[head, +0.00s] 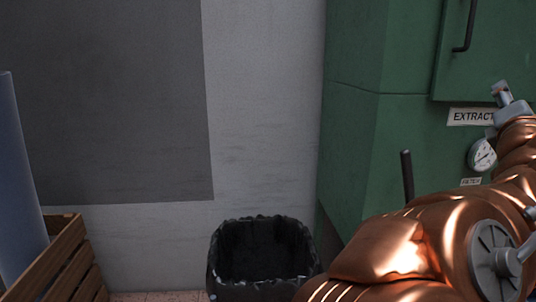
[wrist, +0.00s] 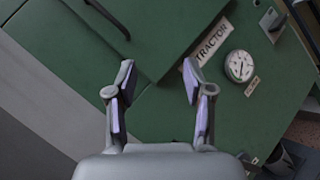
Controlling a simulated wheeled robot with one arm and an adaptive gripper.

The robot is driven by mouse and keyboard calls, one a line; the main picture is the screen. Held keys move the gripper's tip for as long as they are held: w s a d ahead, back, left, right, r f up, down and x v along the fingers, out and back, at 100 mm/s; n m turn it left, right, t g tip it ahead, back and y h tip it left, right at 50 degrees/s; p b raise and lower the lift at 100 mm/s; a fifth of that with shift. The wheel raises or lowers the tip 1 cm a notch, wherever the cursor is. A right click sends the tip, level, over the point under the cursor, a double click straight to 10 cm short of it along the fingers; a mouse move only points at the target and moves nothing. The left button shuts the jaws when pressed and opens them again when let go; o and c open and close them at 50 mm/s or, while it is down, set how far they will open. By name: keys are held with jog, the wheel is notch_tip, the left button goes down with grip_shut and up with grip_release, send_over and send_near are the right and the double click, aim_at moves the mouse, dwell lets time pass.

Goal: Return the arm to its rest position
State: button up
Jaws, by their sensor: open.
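My gripper (wrist: 159,85) is open and empty in the wrist view, its two fingers spread apart in front of the green cabinet (wrist: 165,112). In the head view my copper-coloured arm reaches in from the lower right, and part of my gripper (head: 502,94) shows at its end near the right edge. The fingertips are hard to make out there. Nothing is held between the fingers.
The green extractor cabinet (head: 352,110) stands at the right, with a dial gauge (head: 482,154) and a dark handle (head: 466,25). A black-lined bin (head: 262,255) sits by the wall. A wooden crate (head: 62,262) with a blue-grey roll (head: 18,190) is at left.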

jog(key=s+a+f+m+g+y+p, duration=0.3)
jog(key=s+a+f+m+g+p, duration=0.15)
jog(key=f+m+g+p, duration=0.3)
jog(key=s+a+f+m+g+y+p, duration=0.2)
jog(key=s+a+f+m+g+p, duration=0.3)
jog(key=f+m, duration=0.4)
jog(key=s+a+f+m+g+y+p, duration=0.1)
jog(key=s+a+f+g+y+p, duration=0.1)
jog(key=s+a, duration=0.6)
jog(key=s+a+f+m+g+y+p, duration=0.2)
jog(key=s+a+g+y+p, duration=0.3)
jog(key=s+a, duration=0.4)
jog(key=a+p, duration=0.1)
jog(key=a, duration=0.2)
jog(key=shift+a+f, duration=0.15)
jog(key=shift+f, duration=0.1)
